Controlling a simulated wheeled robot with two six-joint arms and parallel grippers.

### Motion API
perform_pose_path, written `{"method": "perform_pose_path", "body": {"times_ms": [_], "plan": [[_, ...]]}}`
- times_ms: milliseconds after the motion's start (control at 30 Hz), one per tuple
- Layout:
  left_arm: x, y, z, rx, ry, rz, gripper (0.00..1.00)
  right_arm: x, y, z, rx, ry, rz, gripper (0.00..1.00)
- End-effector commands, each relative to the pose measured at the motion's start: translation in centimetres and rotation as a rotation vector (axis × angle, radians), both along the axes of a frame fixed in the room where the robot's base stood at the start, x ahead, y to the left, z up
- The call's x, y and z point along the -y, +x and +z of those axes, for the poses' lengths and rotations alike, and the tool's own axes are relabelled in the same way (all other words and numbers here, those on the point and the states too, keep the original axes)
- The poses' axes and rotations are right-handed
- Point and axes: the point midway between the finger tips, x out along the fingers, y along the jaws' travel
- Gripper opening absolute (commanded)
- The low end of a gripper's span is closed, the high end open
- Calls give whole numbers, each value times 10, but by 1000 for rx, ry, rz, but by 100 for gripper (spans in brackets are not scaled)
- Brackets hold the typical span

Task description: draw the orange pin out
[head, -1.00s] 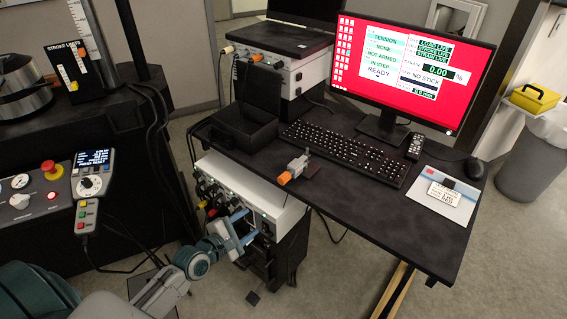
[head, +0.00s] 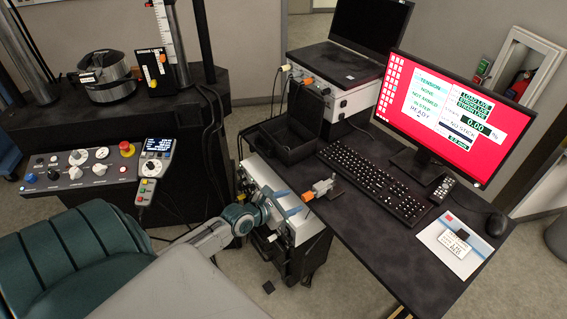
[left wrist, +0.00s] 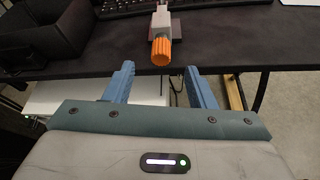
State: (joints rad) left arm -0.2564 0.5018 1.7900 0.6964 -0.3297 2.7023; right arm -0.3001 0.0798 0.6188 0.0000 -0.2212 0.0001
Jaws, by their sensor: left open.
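A ribbed orange pin head (head: 307,195) sticks out of a small grey metal fixture (head: 322,187) on the near left edge of the black desk. In the left wrist view the orange pin (left wrist: 161,50) points toward me, at top centre, with the grey fixture (left wrist: 161,20) behind it. My left gripper (head: 284,203) is open and empty, just left of the pin in the head view. In the left wrist view its blue fingertips (left wrist: 159,69) are spread, with the pin centred between them and a little beyond. They appear apart from it. My right gripper is out of view.
The black desk (head: 345,237) carries an open black case (head: 291,122), a keyboard (head: 372,182) and a monitor (head: 452,107). Under its left edge stands a pale instrument cabinet (head: 312,228) close to my gripper. A control panel (head: 80,170) is at the left.

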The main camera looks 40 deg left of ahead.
Motion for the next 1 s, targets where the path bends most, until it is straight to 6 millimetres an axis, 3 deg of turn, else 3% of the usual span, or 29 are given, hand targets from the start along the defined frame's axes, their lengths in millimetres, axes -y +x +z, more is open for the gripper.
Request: {"method": "perform_pose_path", "body": {"times_ms": [100, 333, 500, 800, 1000], "plan": [[5, 23, -10, 3, -5, 1, 50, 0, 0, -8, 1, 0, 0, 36], [10, 54, -22, 1, -2, 1, 50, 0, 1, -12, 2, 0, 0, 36], [12, 64, -26, 1, -1, -1, 50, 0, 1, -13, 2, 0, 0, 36], [13, 66, -26, 1, 0, -1, 50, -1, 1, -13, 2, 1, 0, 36], [13, 65, -26, 1, 0, -1, 13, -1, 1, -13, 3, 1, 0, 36]]}}
